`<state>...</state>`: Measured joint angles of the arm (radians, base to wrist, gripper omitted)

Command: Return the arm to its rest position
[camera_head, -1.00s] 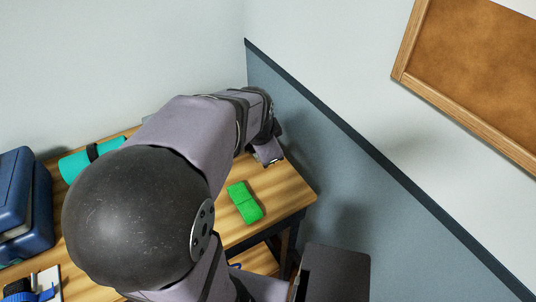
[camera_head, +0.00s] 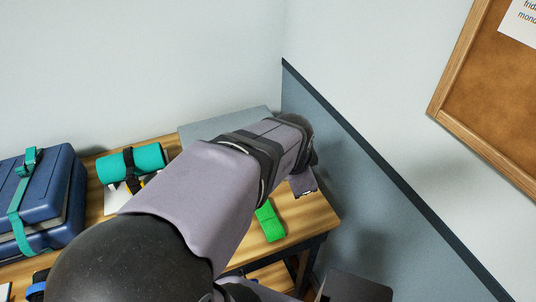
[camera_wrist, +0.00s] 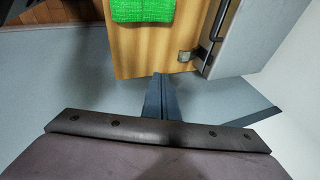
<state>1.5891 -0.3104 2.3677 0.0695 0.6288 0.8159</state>
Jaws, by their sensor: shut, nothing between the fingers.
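My gripper (camera_head: 307,191) is at the end of my arm, near the right end of the wooden table (camera_head: 310,217), close to the dark wall panel. In the wrist view my gripper (camera_wrist: 160,85) shows its two fingers together with nothing between them. A bright green folded cloth-like piece (camera_head: 269,222) lies on the table, apart from my gripper; it also shows at the top of the wrist view (camera_wrist: 143,10). My arm hides part of the table in the head view.
A blue case (camera_head: 68,190) with a teal strap stands at the left. A teal roll (camera_head: 131,163) with a dark strap lies beside it. A grey flat box (camera_head: 215,130) sits at the back by the wall. A cork board (camera_head: 490,90) hangs at right.

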